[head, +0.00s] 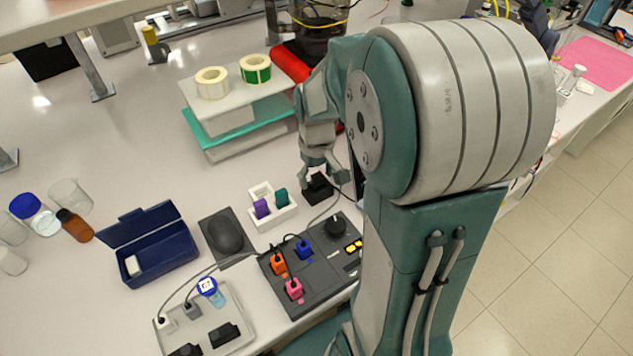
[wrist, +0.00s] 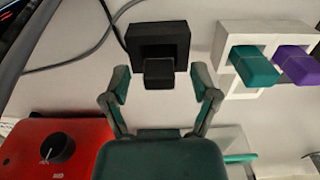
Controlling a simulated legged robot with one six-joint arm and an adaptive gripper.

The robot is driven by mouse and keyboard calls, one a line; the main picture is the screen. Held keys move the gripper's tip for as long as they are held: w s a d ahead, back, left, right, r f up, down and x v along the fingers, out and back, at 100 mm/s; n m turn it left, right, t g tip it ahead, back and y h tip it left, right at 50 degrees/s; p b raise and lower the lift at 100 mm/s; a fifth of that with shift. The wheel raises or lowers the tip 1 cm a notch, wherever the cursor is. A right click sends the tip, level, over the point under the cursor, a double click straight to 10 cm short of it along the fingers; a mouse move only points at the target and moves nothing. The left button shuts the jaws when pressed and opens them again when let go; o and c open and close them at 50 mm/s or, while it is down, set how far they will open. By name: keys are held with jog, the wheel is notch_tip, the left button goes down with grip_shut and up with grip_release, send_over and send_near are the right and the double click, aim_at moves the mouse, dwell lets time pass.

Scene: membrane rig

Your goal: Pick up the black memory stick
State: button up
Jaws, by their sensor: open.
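The black memory stick (wrist: 158,73) sticks out of a black holder (wrist: 157,42) in the wrist view. In the head view the black holder (head: 317,189) stands on the bench just below my gripper (head: 323,176), and the stick is hard to tell from it. In the wrist view my gripper (wrist: 161,84) is open, with one finger on each side of the stick. A gap shows between each finger and the stick, and nothing is held.
A white holder (head: 281,218) with a purple stick (head: 262,208) and a teal stick (head: 281,197) stands close by. A grey control box (head: 318,282) with coloured plugs is nearer. A red device (wrist: 60,150) with a knob shows in the wrist view.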

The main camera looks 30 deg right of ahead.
jog(key=c, duration=1)
jog(key=shift+o, duration=0.2)
